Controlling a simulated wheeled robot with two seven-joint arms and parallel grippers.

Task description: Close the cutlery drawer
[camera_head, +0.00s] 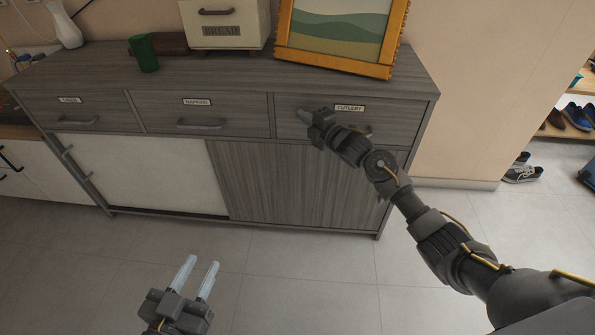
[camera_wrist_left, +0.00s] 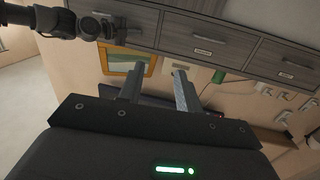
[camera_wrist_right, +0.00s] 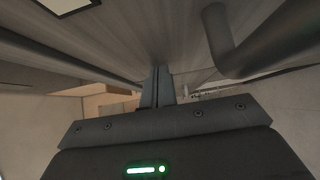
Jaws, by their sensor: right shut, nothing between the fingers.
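The cutlery drawer (camera_head: 398,122) is the right one in the top row of a grey wooden sideboard. Its front looks flush or nearly flush with the cabinet. Its label (camera_head: 349,107) is visible, and its handle (camera_head: 367,130) is partly behind my right arm. My right gripper (camera_head: 303,113) is shut and empty at the left part of the drawer front. In the right wrist view its fingertips (camera_wrist_right: 161,70) are at the wood, beside the bar handle (camera_wrist_right: 222,45); I cannot tell if they touch. My left gripper (camera_head: 202,262) is open and empty, low in front of the sideboard.
The napkins drawer (camera_head: 240,108) and linen drawer (camera_head: 110,104) look closed. A green cup (camera_head: 144,54), bread box (camera_head: 225,22), picture frame (camera_head: 335,64) and white vase (camera_head: 66,26) stand on top. Shoes (camera_head: 522,173) lie at the right. The tiled floor (camera_head: 300,265) in front is clear.

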